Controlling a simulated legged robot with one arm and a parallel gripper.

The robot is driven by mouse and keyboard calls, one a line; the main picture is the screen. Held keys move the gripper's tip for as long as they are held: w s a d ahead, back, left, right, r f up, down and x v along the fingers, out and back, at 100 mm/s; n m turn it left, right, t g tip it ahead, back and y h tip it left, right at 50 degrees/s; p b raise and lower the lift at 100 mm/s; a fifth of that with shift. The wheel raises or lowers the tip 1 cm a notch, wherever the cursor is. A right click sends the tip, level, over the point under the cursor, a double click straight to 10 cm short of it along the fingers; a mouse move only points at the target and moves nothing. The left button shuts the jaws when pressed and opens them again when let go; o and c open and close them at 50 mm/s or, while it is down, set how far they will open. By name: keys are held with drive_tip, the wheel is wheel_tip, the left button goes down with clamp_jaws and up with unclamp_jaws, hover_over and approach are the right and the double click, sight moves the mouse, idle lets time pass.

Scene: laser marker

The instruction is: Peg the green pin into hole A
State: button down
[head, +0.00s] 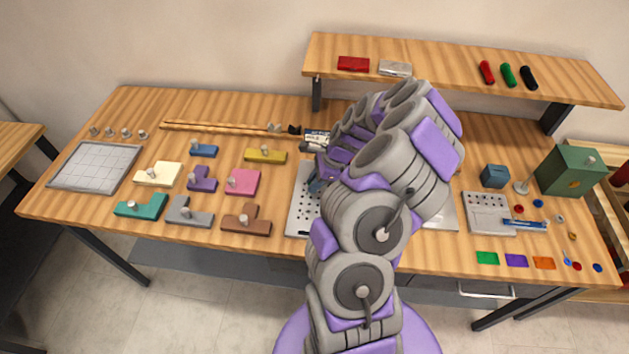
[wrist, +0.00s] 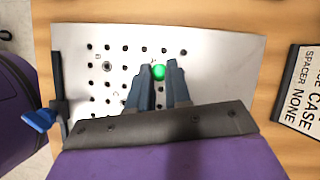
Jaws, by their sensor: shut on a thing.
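My gripper (wrist: 161,70) is shut on the green pin (wrist: 159,73), whose round green head shows between the fingertips in the wrist view. Below them is a pale metal pegboard (wrist: 215,55) with rows of dark holes on its left half. One hole at the upper left has a ring around it (wrist: 107,66). Small marks near some holes are too blurred to read, so I cannot tell which is A. The pin's lower end is hidden, and I cannot tell whether it touches the board. In the head view my arm covers most of the pegboard (head: 298,220) and the gripper.
In the wrist view a sign (wrist: 301,95) lies right of the board and a blue handle (wrist: 38,119) shows at left. In the head view knobbed blocks (head: 247,221) and a grid tray (head: 95,167) lie left, a green box (head: 571,172) right. A shelf (head: 450,65) stands behind.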

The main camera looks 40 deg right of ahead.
drive_tip(key=shift+f, duration=0.1)
drive_tip(key=c, duration=1.5)
unclamp_jaws()
drive_tip(key=o, duration=0.5)
drive_tip(key=shift+d, duration=0.1)
drive_tip(key=p+v, duration=0.3)
drive_tip(key=v, duration=1.4)
drive_tip(key=shift+w, duration=0.1)
